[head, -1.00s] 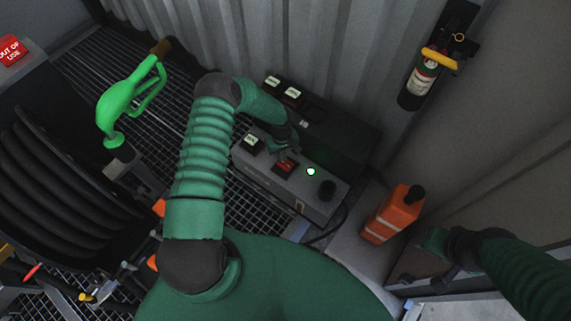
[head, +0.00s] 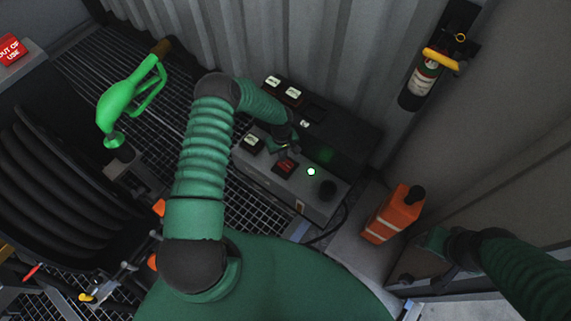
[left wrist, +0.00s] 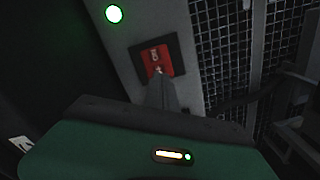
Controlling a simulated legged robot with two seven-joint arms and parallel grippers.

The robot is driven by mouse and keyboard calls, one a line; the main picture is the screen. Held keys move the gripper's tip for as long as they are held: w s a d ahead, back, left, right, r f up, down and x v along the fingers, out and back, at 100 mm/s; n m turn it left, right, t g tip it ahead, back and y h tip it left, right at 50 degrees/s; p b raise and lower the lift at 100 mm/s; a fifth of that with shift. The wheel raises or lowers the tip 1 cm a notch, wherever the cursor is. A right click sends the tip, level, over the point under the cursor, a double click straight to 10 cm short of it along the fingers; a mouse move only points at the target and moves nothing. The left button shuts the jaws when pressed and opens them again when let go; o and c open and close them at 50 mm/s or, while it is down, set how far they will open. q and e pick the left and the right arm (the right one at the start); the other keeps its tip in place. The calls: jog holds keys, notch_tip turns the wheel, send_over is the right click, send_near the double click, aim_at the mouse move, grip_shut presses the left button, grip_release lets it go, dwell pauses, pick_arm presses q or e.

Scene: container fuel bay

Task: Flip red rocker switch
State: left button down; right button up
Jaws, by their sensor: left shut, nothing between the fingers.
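The red rocker switch (head: 284,168) sits in a dark square frame on the sloped grey top of the control box (head: 318,203). It also shows in the left wrist view (left wrist: 155,58), with white marks on its red face. My left gripper (head: 287,148) is shut and empty, just behind the switch in the head view. In the left wrist view its fingertips (left wrist: 159,76) lie at the switch's near edge; I cannot tell whether they touch it. My right gripper (head: 428,258) is at the lower right, far from the switch; its fingers are not clear.
A lit green lamp (head: 311,171) and a black knob (head: 327,190) are right of the switch. A black box (head: 345,140) stands behind. An orange can (head: 394,215) stands to the right, a green fuel nozzle (head: 122,103) at left, and an extinguisher (head: 424,80) on the wall.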

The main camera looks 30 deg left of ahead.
pick_arm(q)
jog(key=shift+f+b, duration=0.8)
jog(key=shift+f, duration=0.3)
dwell(0.4)
notch_tip(320, 180, up, 7)
jog(key=p, duration=0.6)
jog(key=shift+r, duration=0.1)
dwell(0.3)
